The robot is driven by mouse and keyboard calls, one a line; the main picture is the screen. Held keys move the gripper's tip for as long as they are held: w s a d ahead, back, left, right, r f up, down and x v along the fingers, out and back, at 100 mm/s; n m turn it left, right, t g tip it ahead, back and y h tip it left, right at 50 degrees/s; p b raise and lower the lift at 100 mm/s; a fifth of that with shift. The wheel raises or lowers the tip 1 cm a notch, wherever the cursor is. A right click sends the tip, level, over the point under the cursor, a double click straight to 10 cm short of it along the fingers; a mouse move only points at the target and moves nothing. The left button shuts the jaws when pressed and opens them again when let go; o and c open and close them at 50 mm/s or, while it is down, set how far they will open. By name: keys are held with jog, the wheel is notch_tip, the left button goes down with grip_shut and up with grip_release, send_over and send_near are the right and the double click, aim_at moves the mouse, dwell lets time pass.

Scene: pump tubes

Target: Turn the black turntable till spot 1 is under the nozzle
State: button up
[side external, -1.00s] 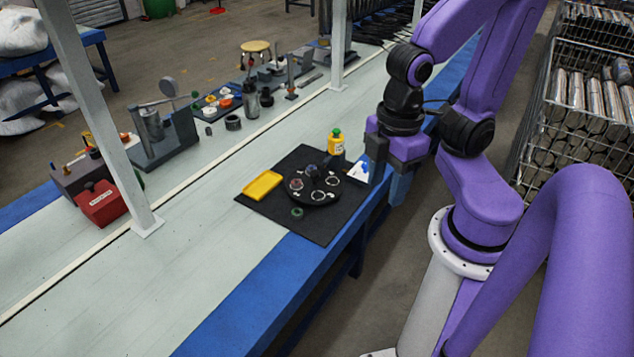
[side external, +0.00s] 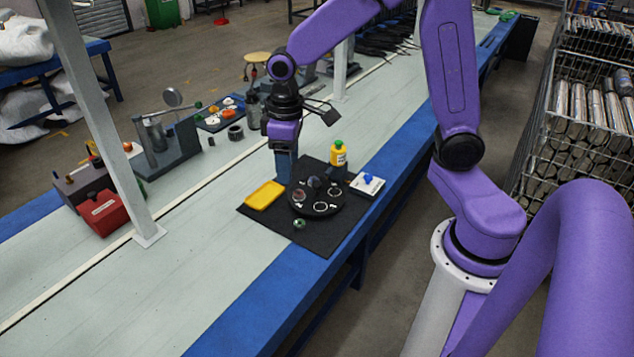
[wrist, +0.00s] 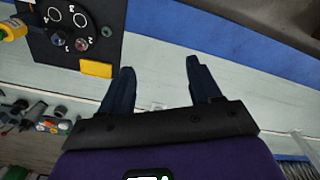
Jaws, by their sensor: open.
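The black turntable (side external: 316,199) lies flat on a black mat (side external: 322,241), with several ringed spots around its top. It also shows at the upper left of the wrist view (wrist: 78,22), with small white marks beside the spots. I cannot read for certain which mark is spot 1. A dark upright part (side external: 314,183) stands at the turntable's far side; I cannot tell if it is the nozzle. My gripper (side external: 285,178) is beyond the turntable, near the mat's far edge. In the wrist view its two fingers (wrist: 160,72) are apart with nothing between them, clear of the turntable.
A yellow bottle (side external: 338,155) with a green cap and a white block (side external: 367,185) with a blue part stand behind and to the right. A white post (side external: 110,140) stands left.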

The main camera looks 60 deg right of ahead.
jog(key=w+d+f+m, duration=0.3)
jog(key=w+d+f, duration=0.1)
jog(key=w+d, duration=0.4)
jog(key=m, duration=0.7)
send_over(317, 183)
notch_tip(317, 183, down, 12)
notch_tip(317, 183, down, 17)
jog(key=shift+r, duration=0.2)
grip_shut()
